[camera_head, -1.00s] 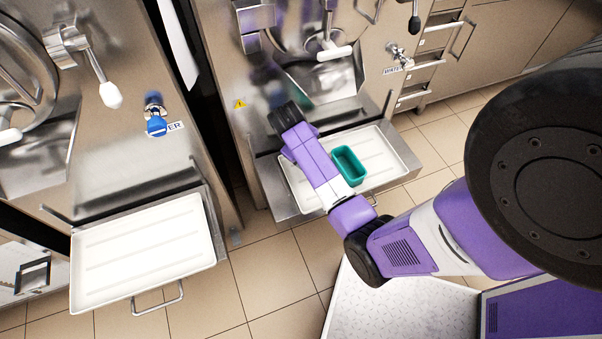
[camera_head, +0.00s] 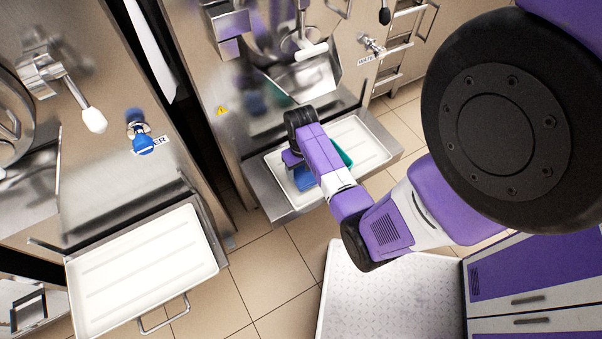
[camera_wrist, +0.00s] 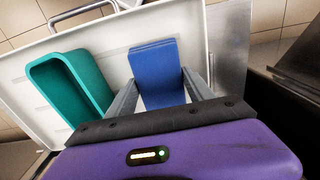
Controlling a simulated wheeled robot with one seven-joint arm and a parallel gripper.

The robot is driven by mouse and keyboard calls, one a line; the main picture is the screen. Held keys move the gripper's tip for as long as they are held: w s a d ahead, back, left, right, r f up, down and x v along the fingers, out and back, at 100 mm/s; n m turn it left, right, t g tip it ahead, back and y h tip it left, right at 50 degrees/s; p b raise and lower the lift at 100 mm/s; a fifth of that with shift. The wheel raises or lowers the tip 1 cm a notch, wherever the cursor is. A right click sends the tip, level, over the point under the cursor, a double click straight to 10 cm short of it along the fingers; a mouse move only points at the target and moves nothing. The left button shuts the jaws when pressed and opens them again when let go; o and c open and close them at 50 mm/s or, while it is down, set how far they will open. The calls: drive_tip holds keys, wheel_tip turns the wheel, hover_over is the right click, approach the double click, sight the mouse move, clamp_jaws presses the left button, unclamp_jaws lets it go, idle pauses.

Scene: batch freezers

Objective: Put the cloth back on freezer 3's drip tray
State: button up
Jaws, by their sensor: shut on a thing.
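The blue cloth (camera_wrist: 157,66), a folded flat strip, lies between the two fingers of my gripper (camera_wrist: 161,84) in the wrist view. My gripper is shut on it. In the head view the cloth (camera_head: 304,179) shows low over the left part of the white drip tray (camera_head: 368,142) of the right-hand freezer, partly behind my arm. I cannot tell whether it touches the tray. The tray also shows in the wrist view (camera_wrist: 112,55). No freezer number is readable.
A teal open container (camera_wrist: 72,88) stands in the same tray, beside the cloth; my arm partly hides it in the head view (camera_head: 346,158). The left freezer has an empty white tray (camera_head: 145,265). A blue-handled tap (camera_head: 143,145) juts out above it.

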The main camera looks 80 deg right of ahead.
sight(301, 172)
drive_tip(key=shift+f, duration=0.8)
drive_tip(key=o, duration=1.4)
drive_tip(key=shift+o, duration=0.2)
drive_tip(key=shift+r, duration=0.1)
wheel_tip(301, 172, up, 11)
drive_tip(key=p, duration=0.1)
drive_tip(key=w+a+n+t+h, duration=0.2)
drive_tip(key=a+n+t+h, duration=0.3)
drive_tip(key=a, duration=1.2)
drive_tip(key=s+a+r+n+t+y, duration=0.2)
drive_tip(key=a+r+t, duration=0.3)
drive_tip(key=r, duration=0.7)
drive_tip(key=s+a+r+n+t+y, duration=0.3)
drive_tip(key=s+a+r+t, duration=0.2)
drive_tip(key=a+r, duration=0.4)
wheel_tip(301, 172, up, 4)
drive_tip(key=shift+s+a+f, duration=0.15)
drive_tip(key=shift+s+a, duration=0.05)
drive_tip(key=shift+a, duration=0.2)
